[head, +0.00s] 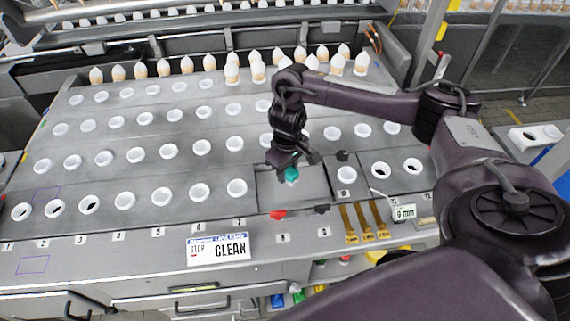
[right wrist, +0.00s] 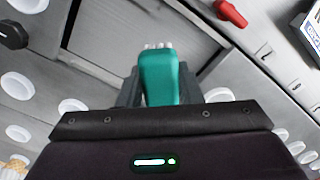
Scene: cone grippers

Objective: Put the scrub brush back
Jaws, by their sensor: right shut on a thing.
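The scrub brush (right wrist: 160,75) has a teal handle and pale bristles at its far end. My right gripper (right wrist: 158,88) is shut on the handle, with a dark finger on each side. In the head view the teal brush (head: 291,175) shows small under my right gripper (head: 290,164), over the grey rectangular panel (head: 262,201) in the front row. I cannot tell whether the brush touches the panel. My left gripper is not in view.
White ring holders (head: 198,193) fill the sloped deck, with cones (head: 231,73) at the back. Dark knobs stand near my gripper.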

